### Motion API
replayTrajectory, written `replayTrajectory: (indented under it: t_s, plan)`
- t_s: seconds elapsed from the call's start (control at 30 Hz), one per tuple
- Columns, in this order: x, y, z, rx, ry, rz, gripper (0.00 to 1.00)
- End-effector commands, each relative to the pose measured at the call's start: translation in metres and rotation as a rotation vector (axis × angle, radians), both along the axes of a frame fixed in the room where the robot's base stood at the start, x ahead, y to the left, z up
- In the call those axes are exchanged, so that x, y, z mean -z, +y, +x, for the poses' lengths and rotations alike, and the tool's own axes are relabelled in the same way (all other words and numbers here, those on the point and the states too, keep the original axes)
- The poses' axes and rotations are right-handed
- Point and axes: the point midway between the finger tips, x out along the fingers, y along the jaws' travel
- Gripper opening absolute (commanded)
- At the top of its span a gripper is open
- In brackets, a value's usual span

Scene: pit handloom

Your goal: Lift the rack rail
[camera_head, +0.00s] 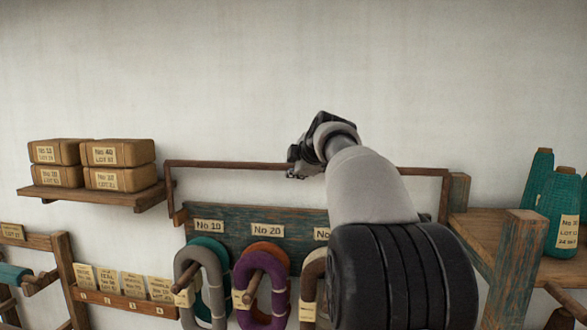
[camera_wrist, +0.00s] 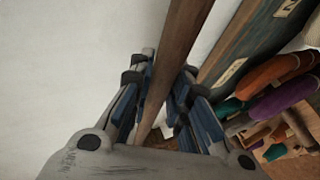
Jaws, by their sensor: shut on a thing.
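The rack rail (camera_head: 225,164) is a thin brown bar across the wall. It runs above the blue-green rack board (camera_head: 290,226), with an upright at each end. My gripper (camera_head: 297,168) is at the rail near its middle, and my arm hides part of the rail to the right. In the wrist view the rail (camera_wrist: 180,50) runs between the two fingers of my gripper (camera_wrist: 160,95), which are shut on it. The rail stands clear above the board in the head view.
Yarn hanks, grey (camera_head: 188,262), purple (camera_head: 250,285) and others, hang on pegs below the labelled board. A shelf (camera_head: 125,197) with wrapped packs (camera_head: 120,153) is at left. Teal cones (camera_head: 561,215) stand on a wooden shelf at right. The wall above is bare.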

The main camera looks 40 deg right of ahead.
Motion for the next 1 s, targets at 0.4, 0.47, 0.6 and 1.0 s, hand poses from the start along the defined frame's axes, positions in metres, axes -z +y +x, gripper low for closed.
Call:
replayTrajectory:
  t_s: [0.4,0.47,0.6,1.0]
  plan:
    - [-0.0012,-0.0032,0.002,0.002,-0.004,-0.001,0.0]
    - [-0.0012,-0.0032,0.002,0.002,-0.004,-0.001,0.0]
    - [-0.0012,-0.0032,0.002,0.002,-0.004,-0.001,0.22]
    - [-0.0005,-0.0023,0.0021,0.001,-0.001,0.0,0.38]
